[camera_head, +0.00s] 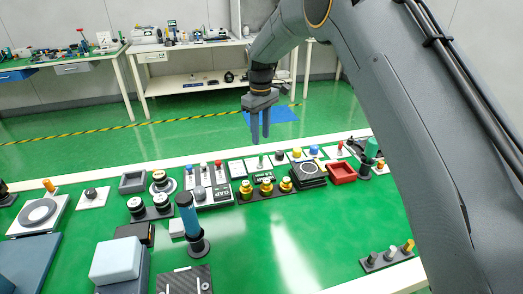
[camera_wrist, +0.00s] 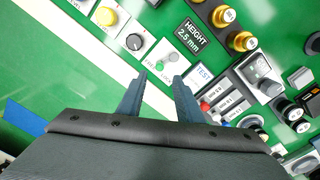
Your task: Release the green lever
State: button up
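The green lever (camera_wrist: 173,57) shows in the wrist view as a small green knob on a white labelled plate (camera_wrist: 152,58), just beyond my fingertips. In the head view, a small lever with a green tip (camera_head: 261,158) stands on a plate at the far side of the green table. My gripper (camera_head: 260,138) is above and behind that row, pointing down. In the wrist view my gripper (camera_wrist: 160,76) has its two fingers apart with nothing between them. The fingers do not touch the lever.
Beside the lever are a HEIGHT 2.5 mm sign (camera_wrist: 187,37), a dark rotary knob (camera_wrist: 134,42) and a TEST plate (camera_wrist: 201,74). Brass knobs (camera_head: 266,186) stand in front of it. A blue cylinder (camera_head: 188,214) stands upright nearer. Free green surface lies at front centre.

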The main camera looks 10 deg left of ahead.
aim_at(261, 153)
notch_tip(261, 153, down, 7)
jog(key=shift+f+p, duration=0.15)
jog(key=shift+p, duration=0.7)
